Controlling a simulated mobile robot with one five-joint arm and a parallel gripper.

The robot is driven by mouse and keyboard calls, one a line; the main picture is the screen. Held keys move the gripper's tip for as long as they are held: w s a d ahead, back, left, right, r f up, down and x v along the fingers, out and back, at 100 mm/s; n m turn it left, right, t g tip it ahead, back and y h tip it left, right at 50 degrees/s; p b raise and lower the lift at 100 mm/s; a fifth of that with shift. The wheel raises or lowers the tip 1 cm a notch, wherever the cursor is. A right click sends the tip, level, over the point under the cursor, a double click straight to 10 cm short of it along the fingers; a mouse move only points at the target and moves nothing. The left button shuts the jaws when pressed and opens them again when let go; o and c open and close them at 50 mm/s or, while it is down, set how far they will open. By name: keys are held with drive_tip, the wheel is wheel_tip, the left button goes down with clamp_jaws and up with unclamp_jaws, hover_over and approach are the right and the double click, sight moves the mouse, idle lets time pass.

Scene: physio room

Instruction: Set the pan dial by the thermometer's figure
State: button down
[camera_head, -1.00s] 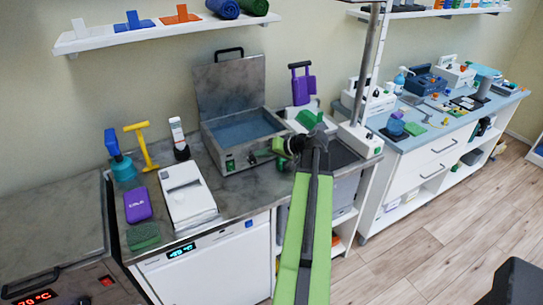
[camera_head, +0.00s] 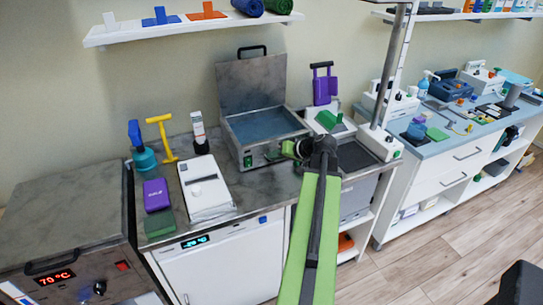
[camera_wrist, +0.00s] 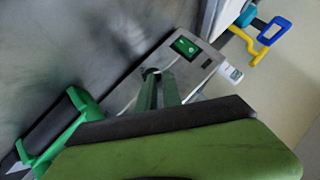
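The open metal pan (camera_head: 265,128) stands on the grey counter with its lid raised. My gripper (camera_head: 289,149) is at the panel's right part. In the wrist view its two green fingers (camera_wrist: 158,76) are close together at the dial; I cannot tell whether they clasp it. A white upright device (camera_head: 198,128), perhaps the thermometer, also shows in the wrist view (camera_wrist: 230,71); its figure is unreadable.
A closed pan (camera_head: 65,215) at left has a red display (camera_head: 55,277) reading 70 °C. A white box (camera_head: 205,188), purple box (camera_head: 156,194), green block (camera_head: 159,223) and yellow handle (camera_head: 161,138) stand left of the open pan. A metal pole (camera_head: 390,65) rises at right.

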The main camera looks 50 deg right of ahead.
drive_tip(key=shift+w+a+f, duration=0.1)
drive_tip(key=shift+a+f, duration=0.1)
drive_tip(key=shift+s+d+f+b, duration=0.25)
drive_tip(key=shift+d+b, duration=0.2)
drive_tip(key=shift+d, duration=0.1)
drive_tip(key=d+r+p, duration=0.1)
drive_tip(key=p, duration=0.1)
drive_tip(key=d+r+p, duration=0.1)
drive_tip(key=r+p, duration=0.1)
drive_tip(key=shift+r, duration=0.2)
drive_tip(key=d+f+p+v, duration=0.1)
drive_tip(key=p+v, duration=0.3)
drive_tip(key=v, duration=0.6)
drive_tip(key=shift+s+r+p, duration=0.2)
drive_tip(key=shift+s+p, duration=0.1)
drive_tip(key=shift+s, duration=0.35)
